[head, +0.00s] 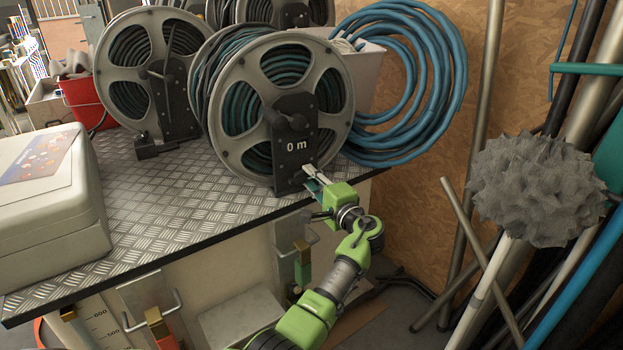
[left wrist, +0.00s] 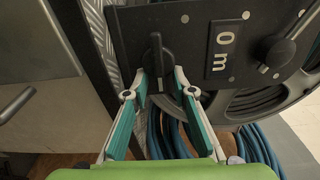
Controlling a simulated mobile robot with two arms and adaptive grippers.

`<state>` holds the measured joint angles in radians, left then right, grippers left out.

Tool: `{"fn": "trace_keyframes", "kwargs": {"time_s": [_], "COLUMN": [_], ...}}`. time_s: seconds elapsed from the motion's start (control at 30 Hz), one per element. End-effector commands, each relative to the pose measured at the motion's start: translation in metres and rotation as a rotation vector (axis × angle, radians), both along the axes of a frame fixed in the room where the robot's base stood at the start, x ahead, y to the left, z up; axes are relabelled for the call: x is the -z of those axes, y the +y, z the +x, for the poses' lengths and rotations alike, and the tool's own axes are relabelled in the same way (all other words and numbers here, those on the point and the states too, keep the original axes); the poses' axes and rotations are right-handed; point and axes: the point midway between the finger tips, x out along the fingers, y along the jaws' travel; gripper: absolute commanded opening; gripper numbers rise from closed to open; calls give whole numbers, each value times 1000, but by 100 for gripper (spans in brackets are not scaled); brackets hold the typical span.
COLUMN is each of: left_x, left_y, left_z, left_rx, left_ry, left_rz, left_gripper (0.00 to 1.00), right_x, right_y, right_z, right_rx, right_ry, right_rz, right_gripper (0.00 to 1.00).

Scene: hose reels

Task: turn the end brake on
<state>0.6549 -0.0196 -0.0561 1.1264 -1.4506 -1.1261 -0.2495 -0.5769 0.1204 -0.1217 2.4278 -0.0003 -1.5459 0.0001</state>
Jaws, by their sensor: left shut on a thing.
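The end hose reel (head: 228,140) stands at the right of the bench, with a black plate (head: 296,165) marked "0 m" on its side. In the left wrist view the plate (left wrist: 185,45) carries a dark brake lever (left wrist: 157,48) standing out from it, beside the "0 m" label. My left gripper (head: 312,176) is at the plate's lower end. In the left wrist view its fingertips (left wrist: 159,76) lie on either side of the lever and are shut on it. The lever is hidden by the gripper in the head view. My right gripper is not in view.
A second reel (head: 104,75) stands to the left on the chequer-plate bench top (head: 150,210). A white case (head: 35,205) sits at the bench's left. Blue hose coils (head: 440,90) hang behind the end reel. Pipes and a grey spiky brush head (head: 535,190) stand at right.

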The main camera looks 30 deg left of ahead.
Motion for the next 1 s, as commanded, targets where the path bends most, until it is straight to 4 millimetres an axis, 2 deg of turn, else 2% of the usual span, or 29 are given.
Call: {"fn": "trace_keyframes", "kwargs": {"time_s": [0.13,0.17,0.2,0.53,0.63,0.77,1.0], "left_x": [5,5,5,1,2,2,3], "left_y": [2,2,2,0,-6,-24,-69], "left_z": [-3,-3,-3,-1,-4,-14,-40], "left_rx": [-9,-9,-9,-3,-2,0,-2], "left_ry": [6,6,5,1,1,0,2], "left_rz": [-6,-6,-5,-3,-3,-4,-5], "left_gripper": [3,32,40,40,40,40,40], "right_x": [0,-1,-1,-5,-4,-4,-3], "right_y": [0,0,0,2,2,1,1], "right_z": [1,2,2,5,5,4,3], "right_rx": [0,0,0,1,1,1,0], "right_ry": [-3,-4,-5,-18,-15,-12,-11], "right_rz": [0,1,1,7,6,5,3], "right_gripper": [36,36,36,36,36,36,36]}}
